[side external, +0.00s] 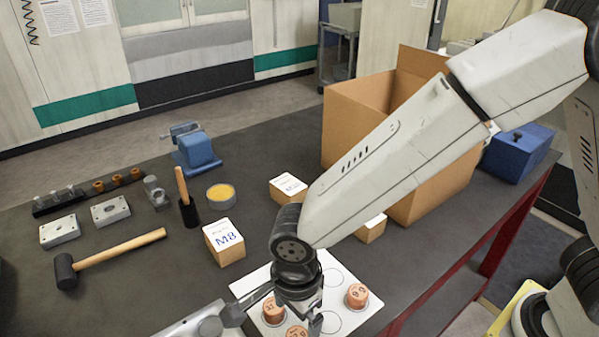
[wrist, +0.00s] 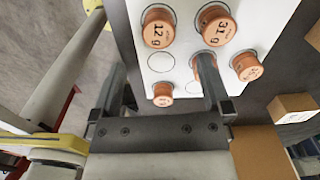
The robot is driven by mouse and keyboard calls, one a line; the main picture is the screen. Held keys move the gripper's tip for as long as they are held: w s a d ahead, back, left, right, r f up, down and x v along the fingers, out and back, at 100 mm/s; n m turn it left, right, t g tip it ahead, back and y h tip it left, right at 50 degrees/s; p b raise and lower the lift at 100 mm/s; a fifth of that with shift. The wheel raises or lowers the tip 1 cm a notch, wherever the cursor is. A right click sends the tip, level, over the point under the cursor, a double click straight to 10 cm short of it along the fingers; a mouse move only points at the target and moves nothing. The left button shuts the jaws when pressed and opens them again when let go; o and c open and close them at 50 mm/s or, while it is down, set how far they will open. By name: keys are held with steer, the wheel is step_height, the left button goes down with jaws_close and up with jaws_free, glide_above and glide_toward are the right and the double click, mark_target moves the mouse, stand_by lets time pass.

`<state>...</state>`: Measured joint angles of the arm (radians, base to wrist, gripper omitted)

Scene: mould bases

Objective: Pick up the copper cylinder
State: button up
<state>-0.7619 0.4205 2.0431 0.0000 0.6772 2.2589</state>
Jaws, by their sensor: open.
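Several copper cylinders with printed labels stand on a white plate with ringed spots (side external: 337,272). In the side view, one cylinder (side external: 272,312) is left of my gripper (side external: 292,308), one (side external: 357,297) is right of it, and one (side external: 297,332) is cut by the bottom edge. In the wrist view, two large cylinders, marked 12 g (wrist: 158,27) and 31 g (wrist: 215,25), lie beyond the fingers. A smaller one (wrist: 163,96) shows between the open fingers (wrist: 162,72), with none gripped. Another (wrist: 246,67) stands right of the right finger.
A box marked M8 (side external: 224,242) and a smaller box (side external: 287,188) stand behind the plate. A large open carton (side external: 345,130) is behind my arm. A mallet (side external: 110,255), metal blocks (side external: 110,211) and a blue vise (side external: 195,150) are at left.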

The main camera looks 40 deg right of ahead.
mark_target(297, 336)
steer(key=shift+f, duration=1.3)
steer(key=shift+f, duration=0.1)
steer(key=shift+s+f, duration=0.1)
steer(key=shift+f, duration=2.35)
jaws_close()
